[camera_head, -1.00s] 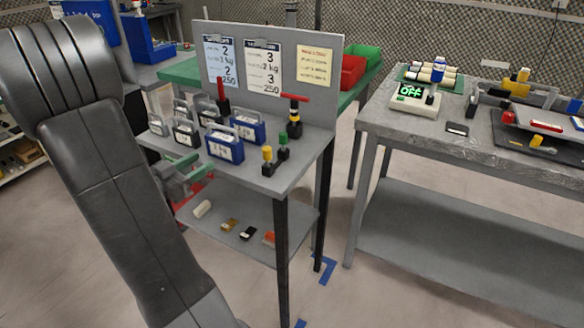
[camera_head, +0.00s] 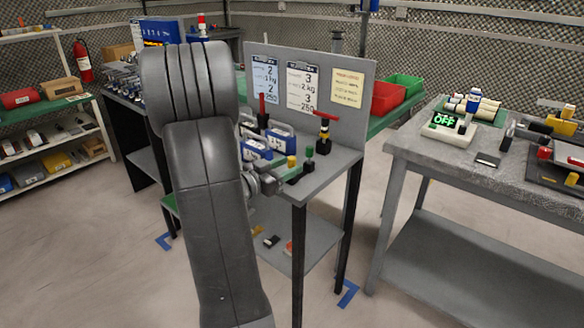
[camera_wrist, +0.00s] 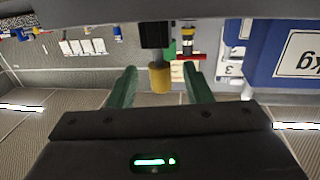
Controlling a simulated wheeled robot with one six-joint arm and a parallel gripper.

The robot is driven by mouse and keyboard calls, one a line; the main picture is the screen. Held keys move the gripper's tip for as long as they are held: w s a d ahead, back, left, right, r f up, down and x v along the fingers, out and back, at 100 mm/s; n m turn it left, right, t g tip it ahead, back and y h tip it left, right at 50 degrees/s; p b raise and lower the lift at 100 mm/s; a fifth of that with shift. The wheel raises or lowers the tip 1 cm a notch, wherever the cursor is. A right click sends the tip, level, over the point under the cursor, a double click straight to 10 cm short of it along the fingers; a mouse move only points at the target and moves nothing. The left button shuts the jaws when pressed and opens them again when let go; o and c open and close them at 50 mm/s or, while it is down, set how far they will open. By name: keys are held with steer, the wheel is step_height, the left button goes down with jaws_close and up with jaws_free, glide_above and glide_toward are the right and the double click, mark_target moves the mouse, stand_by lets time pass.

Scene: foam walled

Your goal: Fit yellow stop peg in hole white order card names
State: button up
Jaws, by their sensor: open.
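The yellow stop peg (camera_head: 291,161) stands at the front of the grey bench beside a green-topped peg (camera_head: 308,154). In the wrist view the yellow peg (camera_wrist: 160,79) lies in line with the gap between my fingers, with space on both sides. My gripper (camera_wrist: 162,72) is open and empty; in the head view it (camera_head: 266,186) is low by the bench edge, partly behind my arm. I cannot make out the holes.
Blue labelled weights (camera_head: 281,138) stand left of the pegs. A black-and-yellow post with a red handle (camera_head: 323,130) stands behind them. A yellow card (camera_head: 347,88) hangs at right. A second table (camera_head: 440,160) with a display reading OFF stands across a floor gap.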

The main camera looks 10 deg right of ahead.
steer(key=shift+x, duration=1.15)
jaws_close()
